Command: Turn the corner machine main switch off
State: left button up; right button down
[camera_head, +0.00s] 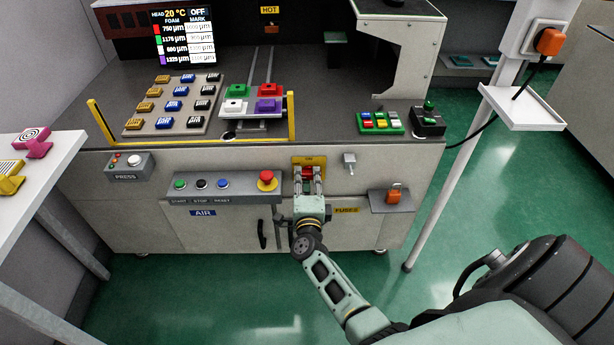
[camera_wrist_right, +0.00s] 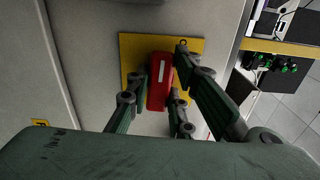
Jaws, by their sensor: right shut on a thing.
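The main switch has a yellow plate (camera_head: 310,160) on the front of the corner machine (camera_head: 230,145). In the right wrist view the yellow plate (camera_wrist_right: 134,50) carries a red handle (camera_wrist_right: 160,82) with a white mark. My right gripper (camera_head: 309,180) reaches up to the switch and mostly hides the handle in the head view. In the wrist view its fingers (camera_wrist_right: 160,90) stand on both sides of the red handle and are shut on it. The handle lies roughly along the picture's vertical there, slightly tilted. My left gripper is not in view.
A control box with a red emergency button (camera_head: 267,180) sits just left of the switch. A grey knob (camera_head: 349,160) and an orange padlock (camera_head: 394,194) are to the right. A white post (camera_head: 440,180) stands further right. The green floor in front is clear.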

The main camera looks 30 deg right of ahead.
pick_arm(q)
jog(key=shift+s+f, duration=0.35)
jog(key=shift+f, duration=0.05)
pick_arm(e)
jog(key=shift+f+n, duration=0.1)
jog(key=shift+n, duration=0.2)
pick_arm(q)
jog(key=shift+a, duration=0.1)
pick_arm(e)
jog(key=c, duration=1.6)
grip_release()
jog(key=shift+o, duration=0.2)
jog(key=v, duration=1.2)
